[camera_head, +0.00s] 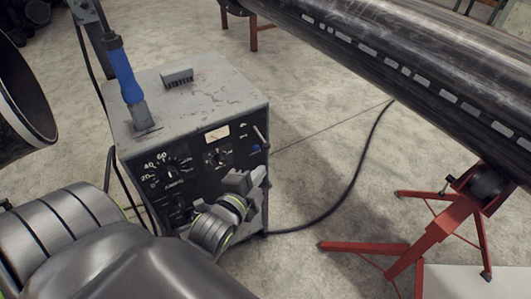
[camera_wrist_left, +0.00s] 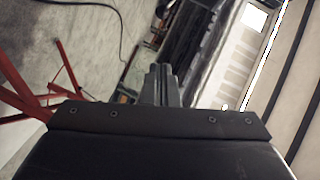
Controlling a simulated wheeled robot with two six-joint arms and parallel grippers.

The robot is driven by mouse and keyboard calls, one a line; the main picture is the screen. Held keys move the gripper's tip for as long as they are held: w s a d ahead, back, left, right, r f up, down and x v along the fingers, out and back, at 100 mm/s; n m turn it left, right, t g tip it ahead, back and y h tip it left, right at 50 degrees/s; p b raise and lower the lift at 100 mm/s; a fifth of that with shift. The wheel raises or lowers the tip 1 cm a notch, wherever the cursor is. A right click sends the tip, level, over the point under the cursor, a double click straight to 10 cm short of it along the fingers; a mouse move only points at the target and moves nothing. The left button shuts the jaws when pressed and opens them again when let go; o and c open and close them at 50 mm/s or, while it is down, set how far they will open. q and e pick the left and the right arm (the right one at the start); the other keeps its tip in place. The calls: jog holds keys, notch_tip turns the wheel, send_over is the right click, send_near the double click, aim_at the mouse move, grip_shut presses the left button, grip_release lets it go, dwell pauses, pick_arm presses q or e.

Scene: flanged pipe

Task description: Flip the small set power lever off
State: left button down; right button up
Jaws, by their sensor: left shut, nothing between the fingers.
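The small set is a worn grey metal box (camera_head: 205,90) with a black front panel of dials, in the head view. A thin pale lever (camera_head: 260,134) sticks out at the upper right of the panel; it looks like the power lever, but its position is too small to tell. My left gripper (camera_head: 265,175) is in front of the panel's right side, below the lever and apparently apart from it. It hides the panel's lower right. In the left wrist view its fingers (camera_wrist_left: 161,84) are together and empty. My right gripper is not in view.
A blue-handled tool (camera_head: 122,72) stands on top of the set. A large dark pipe (camera_head: 400,60) crosses the upper right, on a red stand (camera_head: 425,235). A black cable (camera_head: 350,185) runs over the concrete floor. Open floor lies between set and stand.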

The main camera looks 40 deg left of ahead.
aim_at(261, 137)
pick_arm(q)
jog(key=w+a+f, duration=0.3)
jog(key=w+a, duration=0.1)
jog(key=w, duration=0.5)
jog(key=shift+a, duration=0.1)
jog(key=shift+a+f+p, duration=0.2)
jog(key=shift+f+p, duration=0.35)
jog(key=shift+f, duration=0.45)
